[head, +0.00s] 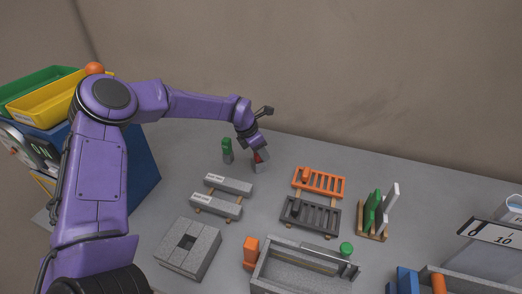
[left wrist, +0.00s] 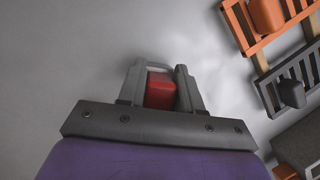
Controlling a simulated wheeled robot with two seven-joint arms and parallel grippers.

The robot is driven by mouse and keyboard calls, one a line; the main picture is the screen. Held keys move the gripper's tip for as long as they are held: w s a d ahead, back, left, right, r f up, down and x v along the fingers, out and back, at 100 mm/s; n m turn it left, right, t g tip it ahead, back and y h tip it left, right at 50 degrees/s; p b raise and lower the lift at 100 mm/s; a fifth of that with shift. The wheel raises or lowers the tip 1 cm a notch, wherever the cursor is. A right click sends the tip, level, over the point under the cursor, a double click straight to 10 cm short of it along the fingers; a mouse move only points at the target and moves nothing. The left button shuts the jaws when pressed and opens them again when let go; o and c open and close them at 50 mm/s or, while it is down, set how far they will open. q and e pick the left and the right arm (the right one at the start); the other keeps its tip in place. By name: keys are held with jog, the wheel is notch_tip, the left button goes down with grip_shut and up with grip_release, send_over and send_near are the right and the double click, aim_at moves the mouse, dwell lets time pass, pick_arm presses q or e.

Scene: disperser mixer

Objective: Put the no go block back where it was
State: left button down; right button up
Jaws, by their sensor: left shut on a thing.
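The no go block, red on top with a grey lower part (head: 262,167), is at the back middle of the table in the head view. My left gripper (head: 257,148) reaches down from above and is shut on its red part. In the left wrist view the red part (left wrist: 160,91) sits between the two fingers of my left gripper (left wrist: 160,80). I cannot tell whether the block's base touches the table. A similar green-topped block (head: 227,150) stands upright to its left, apart from it. My right gripper is in neither view.
Two grey labelled bars (head: 228,184) lie in front of the block. An orange rack (head: 326,184) and a dark rack (head: 317,217) are to the right, beside a wooden stand (head: 371,231). A grey square block (head: 203,238) and an open grey box (head: 261,281) lie nearer.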

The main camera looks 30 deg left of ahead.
pick_arm(q)
jog(key=shift+f, duration=0.15)
jog(key=c, duration=0.8)
grip_release()
jog(key=shift+o, duration=0.2)
jog(key=shift+r, duration=0.3)
jog(key=shift+s+r, duration=0.1)
jog(key=shift+r, duration=0.2)
jog(key=b+v, duration=0.1)
jog(key=v, duration=1)
jog(key=shift+b, duration=0.35)
jog(key=shift+s+a+r, duration=0.1)
